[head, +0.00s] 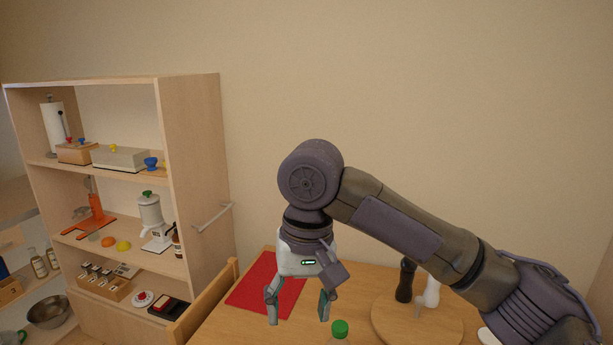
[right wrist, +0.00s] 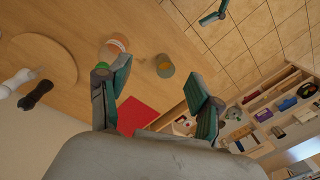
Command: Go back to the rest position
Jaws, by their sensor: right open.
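My right gripper (head: 298,316) hangs fingers down over the wooden table in the head view. Its two fingers are spread apart with nothing between them. The open fingers also show in the right wrist view (right wrist: 158,82). In the head view a green-capped bottle (head: 340,328) is just right of the fingers, cut by the bottom edge; I see no contact. My left gripper is not in the head view. A small dark teal piece at the top of the right wrist view looks like one of its fingers, but its state does not show.
A red mat (head: 262,284) lies on the table (head: 225,325) behind and left of the gripper. A round wooden board (head: 440,325) with a black and a white mill is to the right. A wooden shelf unit (head: 195,160) with several items stands left. A chair back (head: 205,297) adjoins the table.

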